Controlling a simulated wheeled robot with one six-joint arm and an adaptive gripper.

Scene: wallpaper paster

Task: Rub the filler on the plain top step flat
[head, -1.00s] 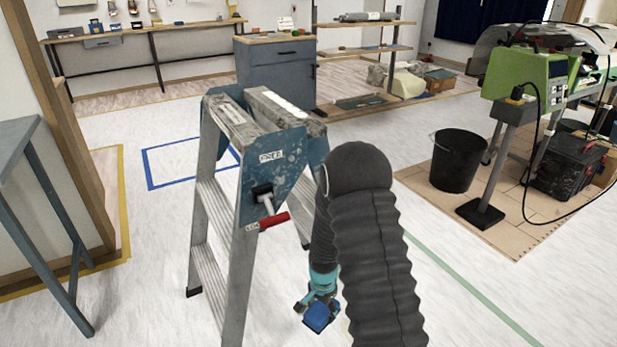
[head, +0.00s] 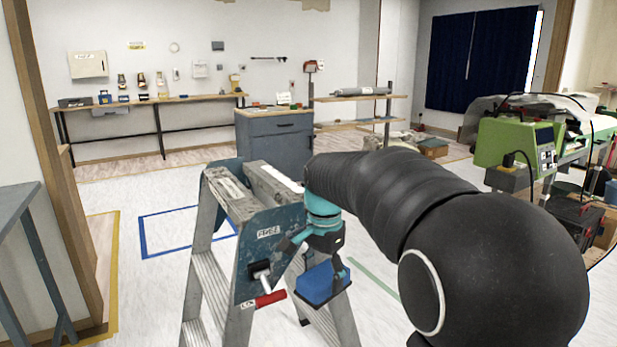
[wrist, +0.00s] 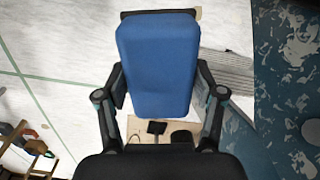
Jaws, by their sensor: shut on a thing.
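My gripper (head: 322,258) is shut on a blue block (head: 322,284), which has a dark backing. The block also fills the middle of the wrist view (wrist: 157,62), between the two fingers. The stepladder (head: 262,245) has paint-marked blue side plates and two worn grey top steps side by side. The left top step (head: 232,197) has a pale patch. The right top step (head: 268,184) bears a whitish strip (head: 284,179). I cannot tell which mark is filler. The block hangs right of and below the top steps, apart from them. My arm hides part of the ladder's right side.
A red-handled tool (head: 269,299) hangs on the ladder's near side plate. A grey-blue cabinet (head: 275,140) stands behind it. A green machine (head: 515,150) stands at the right and a grey-blue table (head: 20,215) at the left. Floor with blue tape (head: 145,236) is clear.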

